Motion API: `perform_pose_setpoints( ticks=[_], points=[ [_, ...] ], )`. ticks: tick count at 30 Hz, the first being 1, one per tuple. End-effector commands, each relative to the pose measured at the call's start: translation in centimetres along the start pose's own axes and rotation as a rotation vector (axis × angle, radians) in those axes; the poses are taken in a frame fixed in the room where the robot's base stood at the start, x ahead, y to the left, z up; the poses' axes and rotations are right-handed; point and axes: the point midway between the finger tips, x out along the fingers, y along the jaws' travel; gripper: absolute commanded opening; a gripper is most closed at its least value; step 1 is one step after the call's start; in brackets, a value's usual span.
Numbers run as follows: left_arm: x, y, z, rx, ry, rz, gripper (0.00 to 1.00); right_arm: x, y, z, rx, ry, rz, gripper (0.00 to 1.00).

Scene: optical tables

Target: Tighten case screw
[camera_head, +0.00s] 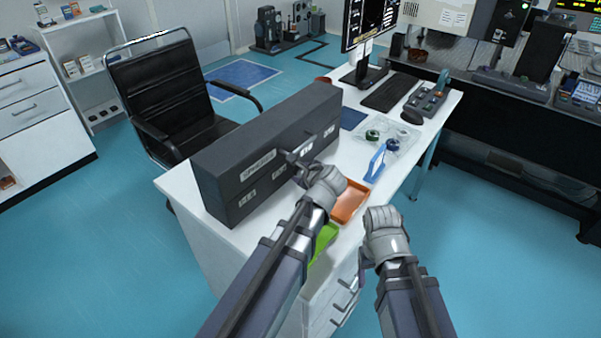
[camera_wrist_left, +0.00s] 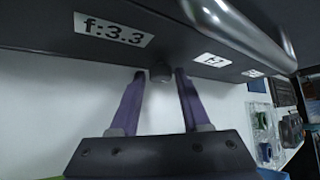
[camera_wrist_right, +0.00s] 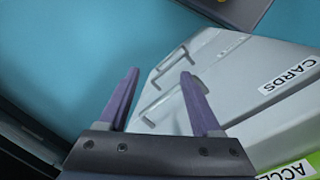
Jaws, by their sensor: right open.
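The case (camera_head: 225,185) is a long dark grey box with white labels on the white desk; its labelled front (camera_wrist_left: 60,30) fills the top of the left wrist view. A small round dark screw head (camera_wrist_left: 160,75) sticks out below the label "f:3.3". My left gripper (camera_wrist_left: 159,73) is open, one purple finger on each side of the screw, with visible gaps. In the head view the left gripper (camera_head: 300,162) is at the case's front, its fingertips partly hidden. My right gripper (camera_wrist_right: 160,73) is open and empty, beside the desk's drawers and away from the case.
An orange tray (camera_head: 350,203), a green tray (camera_head: 322,240), a blue stand (camera_head: 376,162) and a clear tray with spools (camera_head: 400,133) are on the white desk (camera_head: 440,112). Drawer handles (camera_head: 345,300) project at its near end. A black chair (camera_head: 175,95) stands behind the case.

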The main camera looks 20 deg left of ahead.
Motion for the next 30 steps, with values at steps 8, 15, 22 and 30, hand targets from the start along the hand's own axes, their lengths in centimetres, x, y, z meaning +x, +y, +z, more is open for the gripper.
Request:
perform_pose_setpoints(
  ticks=[8, 15, 22, 30],
  points=[
    [0.0, -0.1, 0.0, 0.001, -0.001, -0.001, 0.66, 0.0, 0.0, 0.0, 0.000, 0.000, 0.000, 0.66],
    [-1.6, -0.2, 0.2, 0.002, 0.000, -0.002, 0.66, -1.1, 0.1, 0.1, 0.000, 0.000, 0.000, 0.66],
    [-5.5, -0.2, 0.3, 0.003, 0.000, -0.002, 0.66, -3.4, 0.3, 0.2, 0.000, 0.000, 0.000, 0.66],
    [-7.8, -0.1, 0.1, 0.002, -0.001, -0.001, 0.66, -4.5, 0.4, 0.3, 0.000, 0.000, 0.000, 0.66]
  ],
)
